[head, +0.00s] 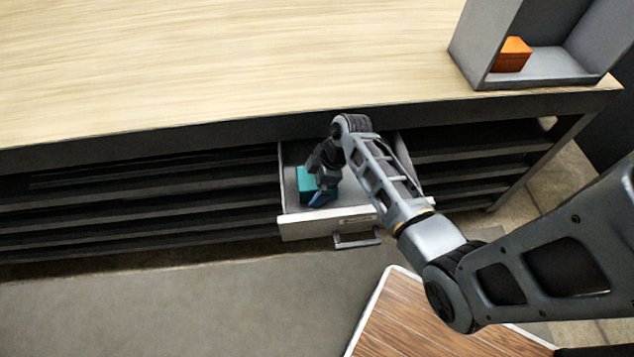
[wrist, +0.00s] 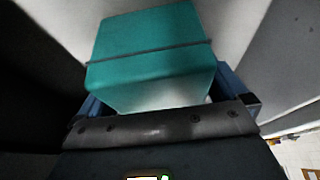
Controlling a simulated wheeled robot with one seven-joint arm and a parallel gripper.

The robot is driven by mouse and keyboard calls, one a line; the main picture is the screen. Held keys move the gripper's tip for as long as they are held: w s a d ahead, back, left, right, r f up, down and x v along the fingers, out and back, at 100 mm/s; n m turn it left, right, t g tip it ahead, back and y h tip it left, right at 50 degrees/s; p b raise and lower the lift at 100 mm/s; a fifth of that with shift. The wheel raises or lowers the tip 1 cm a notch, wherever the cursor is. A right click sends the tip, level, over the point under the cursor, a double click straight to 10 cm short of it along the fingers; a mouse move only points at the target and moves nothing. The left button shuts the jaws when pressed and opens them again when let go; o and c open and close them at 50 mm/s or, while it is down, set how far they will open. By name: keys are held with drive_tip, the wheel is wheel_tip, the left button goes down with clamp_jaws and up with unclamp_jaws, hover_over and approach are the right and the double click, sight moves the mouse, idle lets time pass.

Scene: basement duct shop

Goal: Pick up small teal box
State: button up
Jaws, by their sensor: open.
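The small teal box (head: 306,184) lies inside an open drawer (head: 297,229) under the workbench, toward the drawer's left side. In the wrist view the teal box (wrist: 150,55) fills the upper middle, with a dark line across it. My gripper (head: 321,197) reaches down into the drawer right beside the box. In the wrist view my gripper's blue fingers (wrist: 160,97) are open, one at each side of the box's near end. I cannot tell whether they touch it. My gripper and arm hide part of the box in the head view.
The drawer walls stand close around my gripper. The wooden bench top (head: 220,60) is above and behind the drawer. A grey open cubby (head: 545,82) on its right end holds an orange box (head: 512,55). Dark shelves (head: 130,205) flank the drawer. Grey floor (head: 180,310) is clear in front.

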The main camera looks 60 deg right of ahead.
sight(312, 177)
drive_tip(key=c, duration=1)
drive_tip(key=shift+r, duration=0.15)
drive_tip(key=shift+r, duration=0.55)
wheel_tip(312, 177, up, 3)
drive_tip(key=shift+f, duration=0.1)
drive_tip(key=s+d+r, duration=0.5)
drive_tip(key=s+r, duration=0.2)
drive_tip(key=s, duration=0.3)
drive_tip(key=shift+s+d+r, duration=0.15)
drive_tip(key=shift+s+d, duration=0.05)
drive_tip(key=shift+d, duration=0.1)
